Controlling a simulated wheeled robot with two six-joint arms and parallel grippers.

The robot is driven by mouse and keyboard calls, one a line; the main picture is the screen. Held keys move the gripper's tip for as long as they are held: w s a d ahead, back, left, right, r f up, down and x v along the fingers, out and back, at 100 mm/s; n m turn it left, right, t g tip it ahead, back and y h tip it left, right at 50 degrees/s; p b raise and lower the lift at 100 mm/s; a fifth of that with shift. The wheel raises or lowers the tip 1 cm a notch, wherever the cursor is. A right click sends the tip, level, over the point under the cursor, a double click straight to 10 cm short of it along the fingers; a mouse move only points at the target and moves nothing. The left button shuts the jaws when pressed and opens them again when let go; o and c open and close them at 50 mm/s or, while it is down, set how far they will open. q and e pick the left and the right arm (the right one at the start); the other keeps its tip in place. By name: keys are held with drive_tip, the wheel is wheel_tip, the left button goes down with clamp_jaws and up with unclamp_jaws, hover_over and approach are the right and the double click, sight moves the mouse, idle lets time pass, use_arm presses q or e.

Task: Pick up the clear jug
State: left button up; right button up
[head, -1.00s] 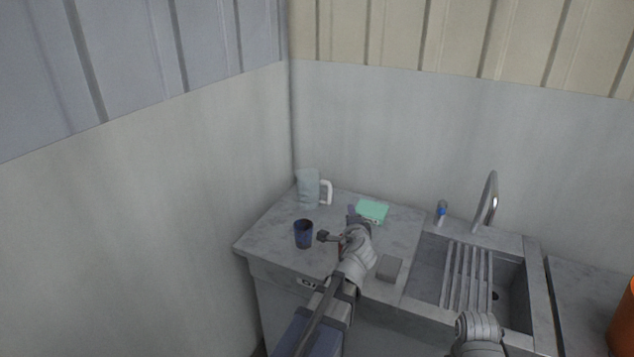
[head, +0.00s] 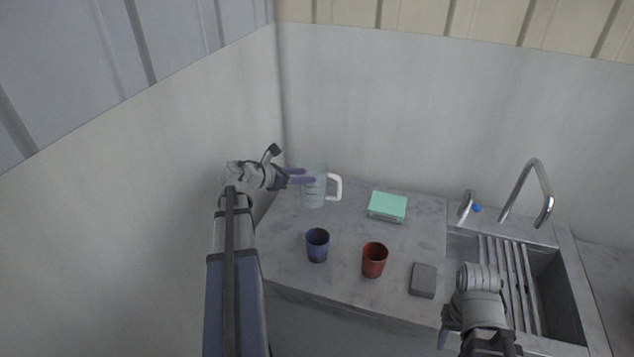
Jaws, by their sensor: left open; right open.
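The clear jug (head: 315,190) stands upright at the back left of the counter, near the corner, with its white handle (head: 335,187) on its right side. My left gripper (head: 303,175) is at the jug's left side, its purple fingers pointing right and overlapping the upper part of the jug in the picture. It is open. I cannot tell whether a finger touches the jug. My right gripper (head: 444,338) is low at the right, in front of the sink, open and empty, with its fingers partly hidden.
A blue cup (head: 317,245) and a red cup (head: 375,260) stand on the counter (head: 340,275) in front of the jug. A green box (head: 387,207) lies right of the jug. A grey block (head: 423,280) lies near the sink (head: 549,290). The left wall is close to my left arm.

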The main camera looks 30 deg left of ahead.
sight(324, 174)
use_arm(q)
drive_tip(key=shift+b+x, duration=0.55)
drive_tip(key=shift+x, duration=0.45)
drive_tip(key=b+x, duration=0.2)
drive_tip(key=x, duration=0.3)
drive_tip(key=shift+w, duration=0.45)
drive_tip(key=shift+c, duration=0.3)
clamp_jaws()
